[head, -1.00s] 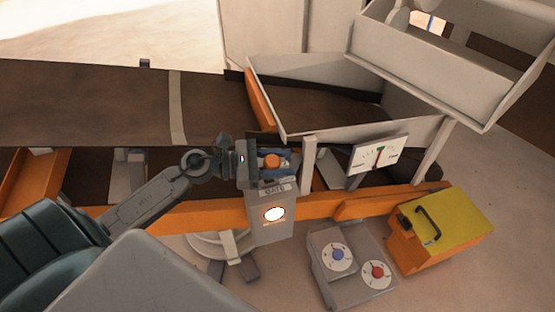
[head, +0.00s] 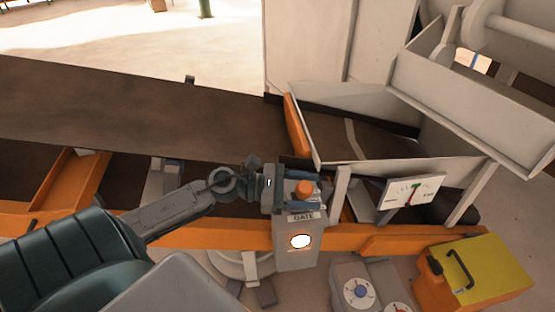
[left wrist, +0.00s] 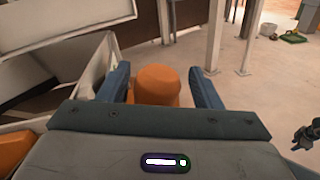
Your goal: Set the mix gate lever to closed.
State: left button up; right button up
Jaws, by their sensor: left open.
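The gate post (head: 297,258) is a grey box labelled GATE with a lit white lamp on its front. The lever's orange knob (head: 304,189) stands at its top. My left gripper (head: 297,190) is at the knob, coming from the left. In the left wrist view the orange knob (left wrist: 158,86) lies between the two blue fingers of my left gripper (left wrist: 162,84), with a visible gap to the right finger. The lever's shaft is hidden. A dark jointed shape, seemingly my right gripper (left wrist: 309,136), shows at the right edge of the left wrist view, too small to read.
A dark conveyor belt (head: 120,105) runs behind on the left. A knob panel (head: 363,285) and a yellow-topped orange box (head: 487,268) are at the lower right.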

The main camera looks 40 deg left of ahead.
pick_arm(q)
jog(key=shift+s+a+f, duration=0.15)
jog(key=shift+s+a, duration=0.2)
jog(key=shift+a, duration=0.05)
jog(key=shift+s+a+r, duration=0.2)
jog(key=shift+s+a, duration=0.2)
jog(key=shift+a, duration=0.1)
jog(key=p+v, duration=0.6)
jog(key=v, duration=0.1)
pick_arm(e)
jog(key=r, duration=0.1)
jog(key=s+r, duration=0.1)
jog(key=r, duration=0.3)
jog(key=shift+s+r, duration=0.15)
jog(key=shift+s, duration=0.15)
jog(key=shift+w, duration=0.1)
